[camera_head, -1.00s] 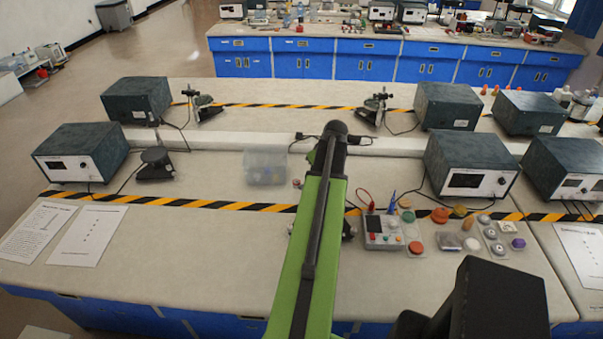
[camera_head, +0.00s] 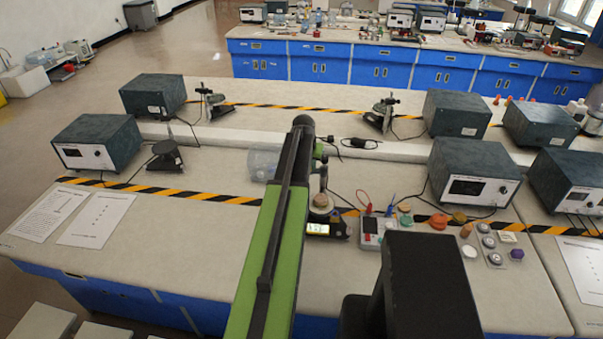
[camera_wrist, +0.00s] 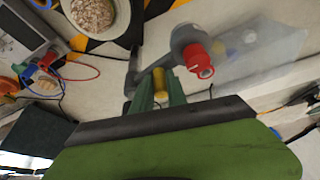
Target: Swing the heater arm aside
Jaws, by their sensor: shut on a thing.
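The grey heater arm (camera_wrist: 165,62) shows in the wrist view, with a red-capped round end (camera_wrist: 197,60) and a cable. My gripper (camera_wrist: 160,92) is shut on a small yellow cylindrical grip (camera_wrist: 161,80) at this arm. A round pale dish with grainy contents (camera_wrist: 93,12) is at the upper left, apart from my fingers. In the head view a small device with a lit display (camera_head: 318,228) stands just right of my green arm, with a round brownish top (camera_head: 321,203) and a thin dark upright (camera_head: 323,176). My arm hides part of it and my fingertips.
A clear plastic box (camera_head: 262,163) is left of my arm and also shows in the wrist view (camera_wrist: 255,60). A grey meter box (camera_head: 372,231) with leads and several small coloured pieces are at the right. Dark instrument boxes (camera_head: 470,178) stand around.

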